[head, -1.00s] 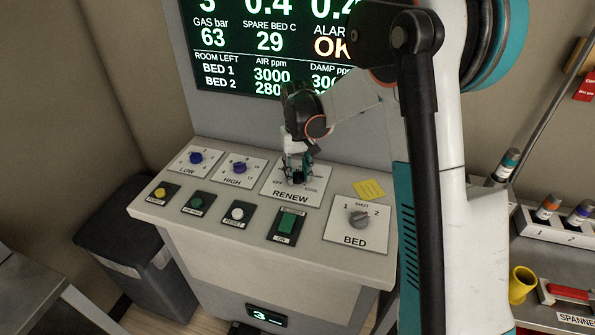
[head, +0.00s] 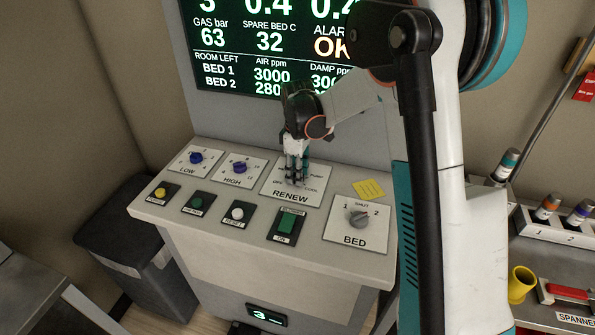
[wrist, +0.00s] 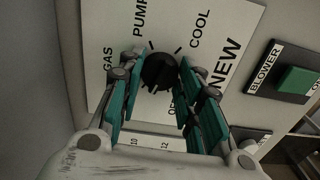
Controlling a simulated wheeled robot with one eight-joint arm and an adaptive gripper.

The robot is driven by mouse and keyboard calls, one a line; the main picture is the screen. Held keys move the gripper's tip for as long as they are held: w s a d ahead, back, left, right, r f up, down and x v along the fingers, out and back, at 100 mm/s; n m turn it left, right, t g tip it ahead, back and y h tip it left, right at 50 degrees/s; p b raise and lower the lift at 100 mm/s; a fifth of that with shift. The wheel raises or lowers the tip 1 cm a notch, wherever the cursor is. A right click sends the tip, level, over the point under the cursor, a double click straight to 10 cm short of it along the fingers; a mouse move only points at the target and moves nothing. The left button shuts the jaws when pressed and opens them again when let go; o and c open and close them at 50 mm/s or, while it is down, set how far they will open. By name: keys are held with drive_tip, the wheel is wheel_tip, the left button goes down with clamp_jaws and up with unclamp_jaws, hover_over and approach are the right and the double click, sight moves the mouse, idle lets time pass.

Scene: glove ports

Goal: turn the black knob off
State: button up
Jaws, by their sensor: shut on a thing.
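The black knob (wrist: 158,72) sits on the white RENEW plate (wrist: 108,22), with GAS, PUMP, COOL and a partly covered OFF printed around it. In the wrist view, the two teal fingers of my gripper (wrist: 164,78) stand on either side of the knob, and the gripper is shut on it. In the head view, my gripper (head: 296,180) comes down onto the RENEW plate (head: 312,196) from above, and its fingers hide most of the knob. I cannot tell which label the knob's mark points to.
Blue LOW (head: 196,157) and HIGH (head: 239,167) knobs are to the left. Several push buttons line the front, including a green BLOWER switch (head: 288,223). A grey BED knob (head: 359,218) and a yellow note (head: 369,188) are to the right. The screen (head: 240,60) rises behind.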

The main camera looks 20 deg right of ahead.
drive_tip(key=n, duration=0.4)
drive_tip(key=shift+n, duration=0.3)
drive_tip(key=n, duration=0.4)
drive_tip(key=shift+n, duration=0.4)
drive_tip(key=o, duration=1.1)
wheel_tip(320, 180, up, 12)
